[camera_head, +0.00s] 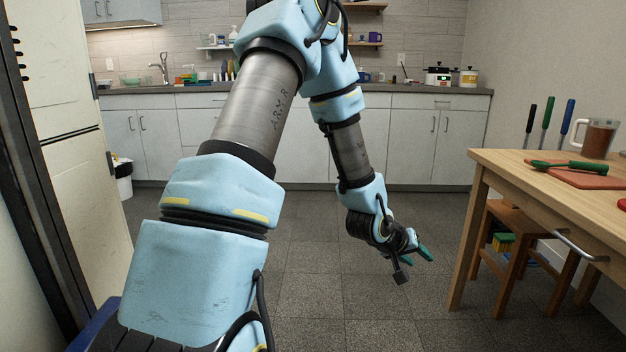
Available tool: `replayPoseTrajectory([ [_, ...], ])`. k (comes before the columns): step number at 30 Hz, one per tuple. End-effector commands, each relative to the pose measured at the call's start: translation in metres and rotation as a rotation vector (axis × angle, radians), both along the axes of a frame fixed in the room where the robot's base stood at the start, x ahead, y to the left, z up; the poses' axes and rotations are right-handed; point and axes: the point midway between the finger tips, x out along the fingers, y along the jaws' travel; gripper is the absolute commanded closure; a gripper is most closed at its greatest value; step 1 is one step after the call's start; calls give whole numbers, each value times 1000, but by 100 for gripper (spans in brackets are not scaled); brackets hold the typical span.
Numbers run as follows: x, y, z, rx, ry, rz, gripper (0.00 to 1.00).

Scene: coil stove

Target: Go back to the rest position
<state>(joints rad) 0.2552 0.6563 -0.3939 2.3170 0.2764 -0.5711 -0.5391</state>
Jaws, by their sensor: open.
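My gripper (425,252) hangs at the end of my raised, bent arm, in the middle right of the head view. Its green fingertips point to the right and slightly down. It is open and I see nothing between the fingers. It is in front of the grey tiled floor, apart from the wooden table (540,172) on the right.
A red board (597,177) with a green utensil and a pitcher (600,138) are on the table. A wooden stool (508,225) stands under it. White cabinets (415,145) line the back. Floor (330,290) around my gripper is clear.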

Motion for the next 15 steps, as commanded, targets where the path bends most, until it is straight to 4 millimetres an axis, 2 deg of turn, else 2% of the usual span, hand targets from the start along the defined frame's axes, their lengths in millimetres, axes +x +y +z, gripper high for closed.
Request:
replayPoseTrajectory([
  [1, 9, 36, 7, 97, -12, 21, 55],
  [3, 12, 87, 14, 233, -2, 47, 55],
  [6, 5, 157, 27, 398, 44, 86, 55],
  [9, -13, 214, 41, 513, 110, 120, 55],
  [12, -35, 255, 54, 583, 183, 144, 55],
  [15, -60, 285, 66, 624, 252, 158, 55],
])
